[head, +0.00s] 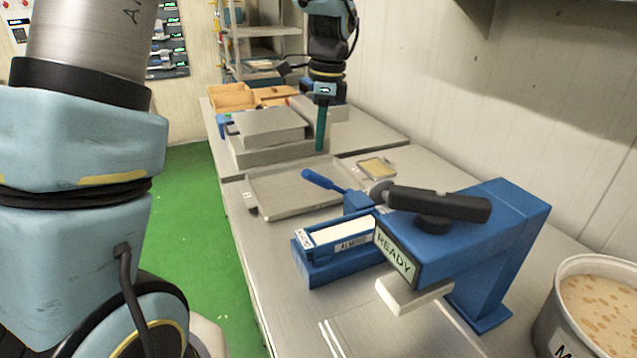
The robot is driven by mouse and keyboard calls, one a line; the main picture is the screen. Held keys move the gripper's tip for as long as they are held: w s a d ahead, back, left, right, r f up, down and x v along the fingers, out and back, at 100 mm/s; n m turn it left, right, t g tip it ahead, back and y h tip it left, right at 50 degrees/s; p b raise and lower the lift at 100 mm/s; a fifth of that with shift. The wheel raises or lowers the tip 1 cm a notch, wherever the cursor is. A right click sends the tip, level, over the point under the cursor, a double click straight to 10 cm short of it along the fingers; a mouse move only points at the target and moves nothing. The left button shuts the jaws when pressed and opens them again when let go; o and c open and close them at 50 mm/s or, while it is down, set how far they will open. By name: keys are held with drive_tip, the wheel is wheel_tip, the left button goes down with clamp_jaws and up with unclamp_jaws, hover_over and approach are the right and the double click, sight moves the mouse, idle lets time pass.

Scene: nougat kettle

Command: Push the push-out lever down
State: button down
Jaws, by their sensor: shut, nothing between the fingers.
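A blue machine (480,225) with a "READY" label stands on the steel table. A blue lever (323,181) with a rounded grip sticks up and out to the left behind its mould, tilted upward. A black handle (437,205) lies across the machine's top. A blue mould (325,268) labelled "ALMOND" holds a white bar (338,234). I cannot tell for sure which handle is the push-out lever; the blue one looks likely. My gripper (320,150) points down with its teal fingers shut and empty. It is beyond the blue lever, apart from it.
A shallow grey tray (265,208) lies left of the lever, with a small tray (376,167) behind. Grey boxes (270,128) stand beside my gripper. A pot (563,318) of nutty mix stands at the right front. A wall runs along the right side.

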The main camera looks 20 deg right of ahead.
sight(322, 177)
drive_tip(key=shift+s+d+r+m, duration=0.15)
drive_tip(key=shift+d+m, duration=0.15)
drive_tip(key=shift+d, duration=0.15)
drive_tip(key=f+b, duration=0.6)
drive_tip(key=f, duration=0.1)
drive_tip(key=shift+a+f+b, duration=0.1)
drive_tip(key=shift+a+b, duration=0.2)
drive_tip(key=shift+a, duration=0.05)
drive_tip(key=shift+f+b, duration=0.95)
drive_tip(key=shift+f, duration=1.3)
drive_tip(key=shift+r, duration=0.1)
